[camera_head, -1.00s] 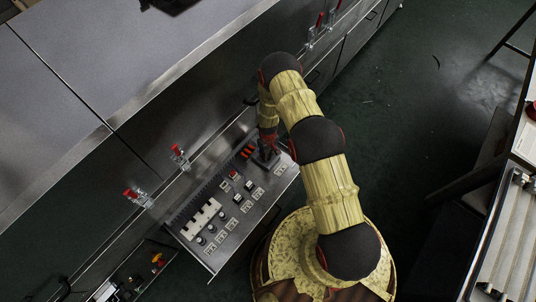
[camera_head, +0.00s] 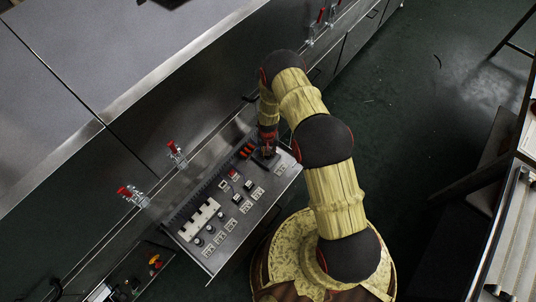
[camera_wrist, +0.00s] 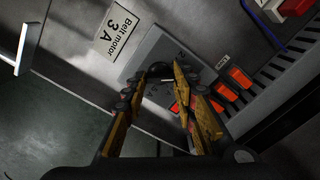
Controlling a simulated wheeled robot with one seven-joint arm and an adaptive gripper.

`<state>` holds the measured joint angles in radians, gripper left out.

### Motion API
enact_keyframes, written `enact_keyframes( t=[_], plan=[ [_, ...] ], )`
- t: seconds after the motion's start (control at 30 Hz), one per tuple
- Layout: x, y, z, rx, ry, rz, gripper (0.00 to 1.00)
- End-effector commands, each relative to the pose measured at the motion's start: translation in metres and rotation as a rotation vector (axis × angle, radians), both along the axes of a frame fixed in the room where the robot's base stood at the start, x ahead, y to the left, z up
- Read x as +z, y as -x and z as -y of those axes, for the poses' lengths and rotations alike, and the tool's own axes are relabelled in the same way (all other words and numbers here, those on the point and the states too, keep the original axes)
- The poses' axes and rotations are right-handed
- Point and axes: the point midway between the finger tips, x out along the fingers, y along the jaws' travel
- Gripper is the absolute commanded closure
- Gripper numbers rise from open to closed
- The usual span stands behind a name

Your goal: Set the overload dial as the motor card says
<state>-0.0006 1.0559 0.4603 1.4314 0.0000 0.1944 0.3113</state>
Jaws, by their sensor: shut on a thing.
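My gripper (camera_wrist: 161,78) is shut on the dial, one yellow finger on each side. The fingers hide most of the dial, so I cannot read its setting. In the head view my gripper (camera_head: 268,153) is at the upper right end of the control panel (camera_head: 245,222), and the dial is hidden there.
Orange-red blocks (camera_wrist: 228,90) sit close beside my right finger in the wrist view, next to a slotted grey duct (camera_wrist: 262,75). The panel also has a white block row (camera_head: 201,218), several knobs and labels. Red-handled clamps (camera_head: 176,152) stand along the dryer edge.

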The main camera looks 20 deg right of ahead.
Motion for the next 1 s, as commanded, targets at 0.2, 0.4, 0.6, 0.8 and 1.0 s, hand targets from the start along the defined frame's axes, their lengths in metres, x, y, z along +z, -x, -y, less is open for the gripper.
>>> enact_keyframes(
  t=[0.2,0.4,0.6,0.8,1.0],
  plan=[
    [-0.0004,-0.0009,0.0003,-0.132,-0.001,0.001,0.98],
    [0.0002,-0.0012,0.0004,-0.204,0.000,0.002,0.98],
    [0.0004,-0.0011,0.0004,-0.233,0.000,0.002,0.98],
    [0.0005,-0.0012,0.0005,-0.236,0.000,0.002,0.98],
    [0.0006,-0.0013,0.0004,-0.235,0.000,0.002,0.71]
  ],
)
